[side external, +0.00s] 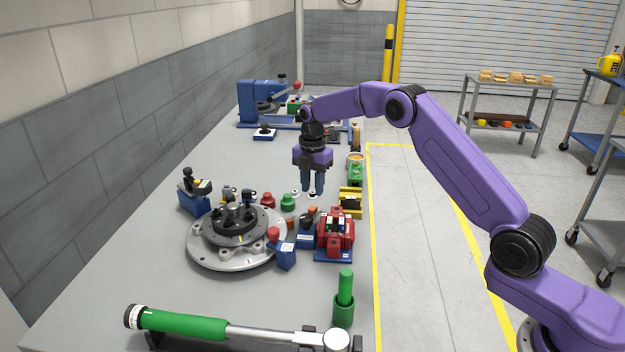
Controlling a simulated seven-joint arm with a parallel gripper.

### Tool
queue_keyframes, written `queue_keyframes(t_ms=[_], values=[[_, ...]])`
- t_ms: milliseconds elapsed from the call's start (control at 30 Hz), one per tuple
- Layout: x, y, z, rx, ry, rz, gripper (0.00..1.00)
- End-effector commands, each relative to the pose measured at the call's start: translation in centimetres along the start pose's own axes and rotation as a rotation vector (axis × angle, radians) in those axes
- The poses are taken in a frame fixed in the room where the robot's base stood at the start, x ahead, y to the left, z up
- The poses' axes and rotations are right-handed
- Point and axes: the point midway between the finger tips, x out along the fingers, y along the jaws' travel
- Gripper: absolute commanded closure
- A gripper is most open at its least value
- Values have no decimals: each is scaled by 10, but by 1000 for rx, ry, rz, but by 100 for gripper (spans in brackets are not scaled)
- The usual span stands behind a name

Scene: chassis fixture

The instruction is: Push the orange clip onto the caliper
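A red block-like part that looks like the caliper (330,238) stands on a blue base near the right edge of the bench. A small orange piece (312,210), which may be the orange clip, shows just left of it, by a small blue holder (306,230). Another small orange piece (290,223) shows further left, beside the round fixture. My gripper (312,192) points down above the bench, behind these parts. Its two fingers are close together, with no held object clearly visible. At this size I cannot tell whether they are apart or closed.
A round metal fixture (205,252) with a dark hub stands left of the caliper. Red and green knobs (288,202) and a yellow-black part (350,203) stand near my gripper. A green-handled wrench (185,325) and a green post (345,290) are in front.

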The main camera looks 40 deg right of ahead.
Motion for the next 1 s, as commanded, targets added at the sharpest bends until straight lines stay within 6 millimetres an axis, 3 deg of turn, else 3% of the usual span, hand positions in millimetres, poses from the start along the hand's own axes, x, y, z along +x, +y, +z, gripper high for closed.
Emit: queue_keyframes(t_ms=[500,1000], values=[[57,0,0,1,0,-1,68],[64,0,0,2,0,0,68]])
